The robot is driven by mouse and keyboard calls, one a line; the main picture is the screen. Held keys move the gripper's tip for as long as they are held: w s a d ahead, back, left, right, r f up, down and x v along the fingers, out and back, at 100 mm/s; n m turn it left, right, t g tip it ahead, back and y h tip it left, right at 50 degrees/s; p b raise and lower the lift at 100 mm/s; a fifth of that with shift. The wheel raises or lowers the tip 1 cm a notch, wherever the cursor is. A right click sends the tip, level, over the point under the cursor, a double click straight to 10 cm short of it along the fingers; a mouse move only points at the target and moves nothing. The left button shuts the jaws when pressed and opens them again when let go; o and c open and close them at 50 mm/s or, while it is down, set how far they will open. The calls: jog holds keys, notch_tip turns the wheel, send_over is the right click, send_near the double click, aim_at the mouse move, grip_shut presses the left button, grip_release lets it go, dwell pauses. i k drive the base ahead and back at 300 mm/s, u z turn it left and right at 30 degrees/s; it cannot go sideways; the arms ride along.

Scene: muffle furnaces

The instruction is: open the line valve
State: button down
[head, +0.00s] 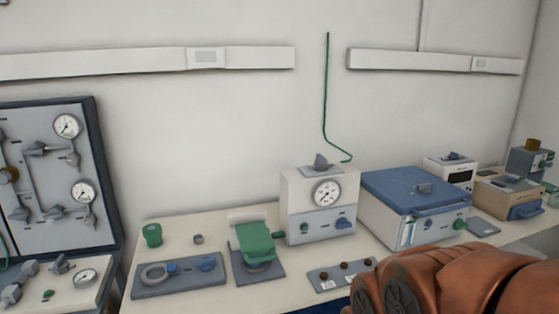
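Several grey valve handles are in the head view, and I cannot tell for sure which is the line valve. One grey handle (321,160) sits on top of a white box (292,218) with a round gauge (327,193). A thin green line (325,95) comes down the wall and ends just above that box. Other grey valve handles (37,149) are on the dark-framed panel (97,160) at the left, among gauges. My copper-coloured arm fills the lower right corner. My gripper is out of view.
A blue-lidded box (415,190) stands right of the gauge box, with smaller instruments (510,192) beyond it. A green-topped device (256,242), a grey plate (180,280) and a small knob panel (342,275) sit on the pale bench (195,218). My arm hides part of the bench front.

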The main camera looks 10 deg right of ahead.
aim_at(320, 161)
jog(key=u, duration=0.55)
jog(key=k, duration=0.65)
jog(key=u, duration=0.9)
jog(key=i, duration=0.75)
jog(key=z, duration=0.45)
jog(key=i, duration=1)
jog(key=z, duration=0.8)
